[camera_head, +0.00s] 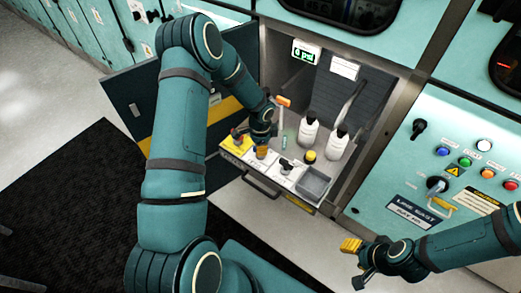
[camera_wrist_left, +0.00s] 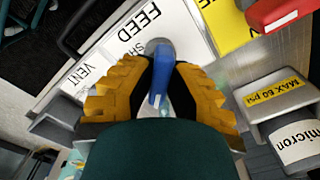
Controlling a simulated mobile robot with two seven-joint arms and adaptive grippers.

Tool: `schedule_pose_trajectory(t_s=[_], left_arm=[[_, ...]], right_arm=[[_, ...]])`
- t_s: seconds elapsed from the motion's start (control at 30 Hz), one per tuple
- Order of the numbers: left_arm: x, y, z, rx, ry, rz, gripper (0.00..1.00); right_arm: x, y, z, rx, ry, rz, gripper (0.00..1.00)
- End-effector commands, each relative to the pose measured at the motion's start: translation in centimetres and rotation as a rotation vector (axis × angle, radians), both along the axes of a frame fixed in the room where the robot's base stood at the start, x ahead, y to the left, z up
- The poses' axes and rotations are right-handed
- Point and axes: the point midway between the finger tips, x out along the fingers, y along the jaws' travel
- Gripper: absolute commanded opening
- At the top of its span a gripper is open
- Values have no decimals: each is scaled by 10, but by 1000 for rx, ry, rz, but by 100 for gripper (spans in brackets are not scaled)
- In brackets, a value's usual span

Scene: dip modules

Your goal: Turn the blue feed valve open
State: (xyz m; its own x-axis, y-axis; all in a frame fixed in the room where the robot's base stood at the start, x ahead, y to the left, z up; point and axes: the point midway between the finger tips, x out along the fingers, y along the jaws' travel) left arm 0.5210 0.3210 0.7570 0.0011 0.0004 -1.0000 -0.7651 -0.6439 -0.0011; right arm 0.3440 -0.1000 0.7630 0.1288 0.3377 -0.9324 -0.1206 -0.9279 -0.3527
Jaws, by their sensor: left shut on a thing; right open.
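The blue feed valve (camera_wrist_left: 160,78) shows in the left wrist view as a blue lever handle next to a white label reading FEED. My left gripper (camera_wrist_left: 160,98) has its yellow ridged fingers on either side of the handle, shut on it. The lower end of the handle lies close to my dark gripper body. In the head view my left gripper (camera_head: 262,150) is down at the labelled front panel (camera_head: 273,168) of the open cabinet, and hides the blue handle there. My right gripper (camera_head: 354,252) is open and empty at the lower right, away from the panel.
A red handle (camera_wrist_left: 280,12) is by a yellow label. The cabinet door (camera_head: 130,100) stands open at left. A control panel (camera_head: 440,160) is at right.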

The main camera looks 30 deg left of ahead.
Motion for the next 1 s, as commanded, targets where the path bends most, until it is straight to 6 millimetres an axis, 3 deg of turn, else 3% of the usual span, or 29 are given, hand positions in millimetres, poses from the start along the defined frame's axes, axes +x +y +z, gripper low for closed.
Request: schedule_pose_trajectory(t_s=[0.6,1.0], left_arm=[[-1,-1,-2,0,3,559,0],[-1,-1,-2,0,4,766,0]], right_arm=[[3,0,-29,-1,-8,-1,47],[5,-1,-34,-2,-12,-1,47]])
